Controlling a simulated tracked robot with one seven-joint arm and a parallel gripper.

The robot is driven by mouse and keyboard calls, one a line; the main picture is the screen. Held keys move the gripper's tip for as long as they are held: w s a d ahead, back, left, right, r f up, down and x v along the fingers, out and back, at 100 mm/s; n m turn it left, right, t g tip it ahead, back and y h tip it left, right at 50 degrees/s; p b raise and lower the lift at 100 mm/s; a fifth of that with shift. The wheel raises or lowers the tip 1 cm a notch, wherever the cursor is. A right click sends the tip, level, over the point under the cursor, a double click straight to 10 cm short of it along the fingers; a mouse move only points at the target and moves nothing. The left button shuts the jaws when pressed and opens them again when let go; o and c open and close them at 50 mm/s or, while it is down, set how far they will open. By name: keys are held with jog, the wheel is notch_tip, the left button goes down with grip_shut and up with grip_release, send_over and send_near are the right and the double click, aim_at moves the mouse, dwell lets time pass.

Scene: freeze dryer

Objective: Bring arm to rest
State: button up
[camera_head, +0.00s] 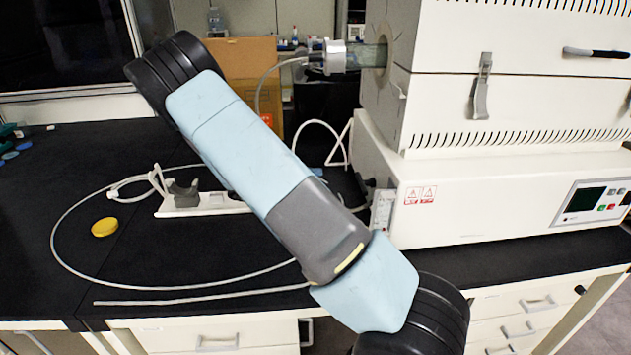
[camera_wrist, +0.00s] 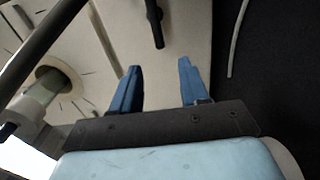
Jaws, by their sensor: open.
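My arm (camera_head: 245,155) crosses the middle of the head view, from an elbow at upper left down to a dark joint at lower right. My gripper is out of sight in the head view. In the wrist view my gripper (camera_wrist: 157,88) shows two blue fingers spread apart with nothing between them. Beyond the fingers is a pale machine surface, with a round port and glass tube (camera_wrist: 50,88) to the left.
A white furnace-like machine (camera_head: 520,190) stands at right on the black bench (camera_head: 150,240). A glass tube with a metal end fitting (camera_head: 345,57) sticks out of its left side. A yellow disc (camera_head: 104,227), a white stand (camera_head: 205,203) and looped white tubing lie on the bench.

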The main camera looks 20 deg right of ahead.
jog(key=shift+d+r, duration=0.1)
jog(key=s+a+r+n+t+y, duration=0.1)
jog(key=s+a+r+t+y, duration=0.1)
jog(key=s+r+t+y, duration=0.3)
jog(key=s+a+r+n+t+y, duration=0.2)
jog(key=s+r+t+y, duration=0.3)
jog(key=s+r+y, duration=0.7)
jog(key=s+a+r, duration=0.1)
jog(key=s+r, duration=0.7)
jog(key=s, duration=0.4)
jog(key=shift+s+a+t, duration=0.2)
jog(key=shift+a+t, duration=0.1)
